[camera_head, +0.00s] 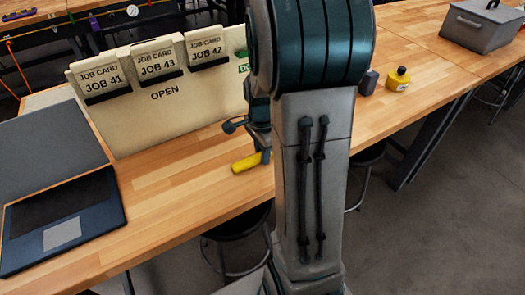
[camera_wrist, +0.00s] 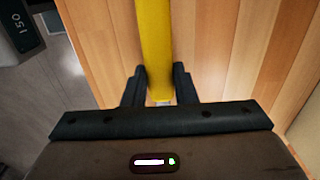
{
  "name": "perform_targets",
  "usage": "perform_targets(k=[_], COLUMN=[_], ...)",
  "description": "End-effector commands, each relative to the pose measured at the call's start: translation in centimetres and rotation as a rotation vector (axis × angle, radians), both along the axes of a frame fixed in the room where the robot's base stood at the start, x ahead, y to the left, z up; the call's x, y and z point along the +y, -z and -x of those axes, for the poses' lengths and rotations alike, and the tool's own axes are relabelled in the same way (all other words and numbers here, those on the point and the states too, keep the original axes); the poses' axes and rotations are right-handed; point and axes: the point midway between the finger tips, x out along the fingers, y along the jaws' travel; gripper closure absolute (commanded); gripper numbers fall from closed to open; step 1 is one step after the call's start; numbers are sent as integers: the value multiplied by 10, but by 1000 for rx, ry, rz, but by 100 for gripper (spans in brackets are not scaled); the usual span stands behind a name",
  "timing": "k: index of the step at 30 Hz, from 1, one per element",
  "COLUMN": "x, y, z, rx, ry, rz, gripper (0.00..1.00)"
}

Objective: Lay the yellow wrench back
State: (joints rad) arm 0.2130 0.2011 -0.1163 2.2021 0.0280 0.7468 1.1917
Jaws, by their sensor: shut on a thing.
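The yellow wrench (camera_wrist: 155,45) is between the two dark fingers of my gripper (camera_wrist: 160,85) in the wrist view, and the fingers are shut on it. It runs away from the gripper, and its far end is cut off by the top of the frame. In the head view part of the yellow wrench (camera_head: 246,162) shows over the front part of the wooden bench (camera_head: 180,195), left of my arm. My gripper (camera_head: 264,155) is mostly hidden behind my arm there. I cannot tell whether the wrench touches the bench.
A cream board (camera_head: 125,115) with job cards stands behind the wrench. An open laptop (camera_head: 65,225) is at the left. A yellow container (camera_head: 398,79) and a grey box (camera_head: 483,25) stand on the right. Bench between laptop and wrench is clear. Stools stand below.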

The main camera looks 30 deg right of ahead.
Motion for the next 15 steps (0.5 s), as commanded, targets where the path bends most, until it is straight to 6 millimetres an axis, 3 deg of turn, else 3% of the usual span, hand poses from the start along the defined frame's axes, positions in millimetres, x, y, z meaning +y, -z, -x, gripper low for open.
perform_targets(k=[7,8,10,15], x=[0,0,0,0], y=[6,6,5,5], z=[0,0,0,0], rx=[0,0,0,0], ry=[0,0,0,0], rz=[0,0,0,0], gripper=[100,72,53,50])
